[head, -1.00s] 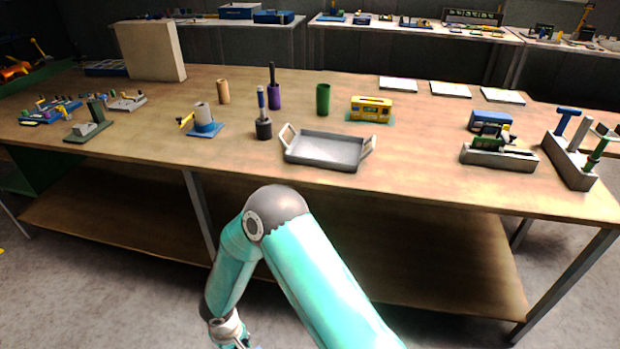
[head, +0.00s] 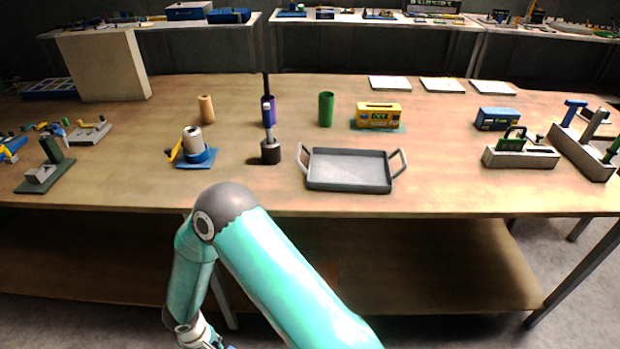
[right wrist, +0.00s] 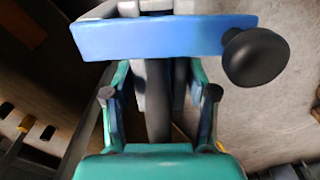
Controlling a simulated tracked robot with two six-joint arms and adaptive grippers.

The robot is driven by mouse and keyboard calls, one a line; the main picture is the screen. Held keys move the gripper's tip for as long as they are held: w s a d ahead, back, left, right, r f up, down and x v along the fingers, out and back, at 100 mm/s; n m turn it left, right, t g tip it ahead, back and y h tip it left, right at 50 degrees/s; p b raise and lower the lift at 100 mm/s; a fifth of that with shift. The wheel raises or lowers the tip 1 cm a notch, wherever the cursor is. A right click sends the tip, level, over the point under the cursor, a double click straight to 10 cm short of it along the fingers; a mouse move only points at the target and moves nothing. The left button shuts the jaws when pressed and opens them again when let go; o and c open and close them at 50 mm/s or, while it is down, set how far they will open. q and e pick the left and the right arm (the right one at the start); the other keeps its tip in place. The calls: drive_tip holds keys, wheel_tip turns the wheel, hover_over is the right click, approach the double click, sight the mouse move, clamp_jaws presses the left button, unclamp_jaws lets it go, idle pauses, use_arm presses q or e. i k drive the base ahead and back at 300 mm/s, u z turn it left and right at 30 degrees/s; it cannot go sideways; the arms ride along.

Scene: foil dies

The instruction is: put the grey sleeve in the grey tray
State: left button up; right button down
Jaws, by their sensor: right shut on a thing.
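A pale grey tube, which looks like the grey sleeve (head: 192,136), stands upright on a blue base (head: 203,158) on the table. A yellow piece (head: 174,150) is beside it. The grey tray (head: 350,186) with two side handles is empty, to the right near the front edge. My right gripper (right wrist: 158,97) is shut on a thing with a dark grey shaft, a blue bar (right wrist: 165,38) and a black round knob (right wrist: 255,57). It hangs low in front of the table, far from sleeve and tray, mostly cut off in the head view. My left gripper is not in view.
A dark round holder (head: 270,153) with an upright tool stands between sleeve and tray. Tan (head: 206,108), purple and green (head: 326,108) cylinders stand behind. A yellow box (head: 378,115) is behind the tray.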

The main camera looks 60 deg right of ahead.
sight(335, 169)
drive_tip(key=u, duration=0.45)
drive_tip(key=i, duration=0.4)
drive_tip(key=z, duration=1.55)
